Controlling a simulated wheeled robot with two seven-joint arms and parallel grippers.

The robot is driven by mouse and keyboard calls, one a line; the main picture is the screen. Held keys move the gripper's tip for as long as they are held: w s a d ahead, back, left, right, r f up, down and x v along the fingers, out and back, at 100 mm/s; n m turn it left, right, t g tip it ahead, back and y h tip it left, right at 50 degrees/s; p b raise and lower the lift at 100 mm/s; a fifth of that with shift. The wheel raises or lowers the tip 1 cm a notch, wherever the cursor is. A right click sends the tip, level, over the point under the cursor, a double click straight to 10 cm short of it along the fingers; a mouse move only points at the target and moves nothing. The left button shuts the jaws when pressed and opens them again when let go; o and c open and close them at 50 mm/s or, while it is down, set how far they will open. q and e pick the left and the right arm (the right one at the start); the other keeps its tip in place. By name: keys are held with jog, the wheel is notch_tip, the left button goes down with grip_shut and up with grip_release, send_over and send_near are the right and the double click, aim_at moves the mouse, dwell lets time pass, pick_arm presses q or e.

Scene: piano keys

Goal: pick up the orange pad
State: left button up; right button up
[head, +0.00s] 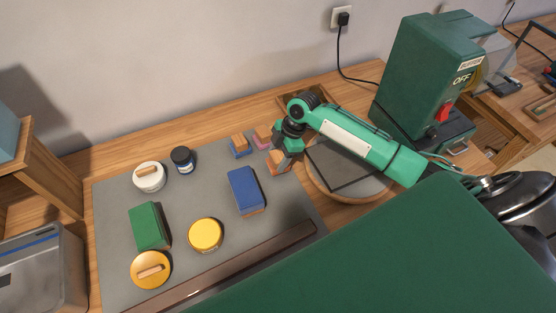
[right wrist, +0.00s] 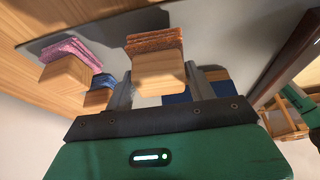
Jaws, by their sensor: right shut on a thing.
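The orange pad (head: 278,163) is a small wooden block with an orange-brown rough layer, at the right end of the grey mat (head: 205,165). My right gripper (head: 287,149) comes down over it from the right and is shut on it. In the right wrist view the orange pad (right wrist: 155,45) sits between the two fingers (right wrist: 160,84), its wooden part towards the gripper. I cannot tell whether it touches the mat. My left gripper is out of view.
A pink pad (head: 262,135) and a small blue pad (head: 240,146) stand close to the left. A larger blue block (head: 245,191), a green block (head: 149,226), jars and yellow tins lie farther left. A round board (head: 335,180) and green machine (head: 422,70) are right.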

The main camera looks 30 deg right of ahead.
aim_at(278, 155)
notch_tip(278, 155, up, 18)
jog(key=b, duration=0.2)
jog(key=o, duration=0.4)
jog(key=c, duration=0.3)
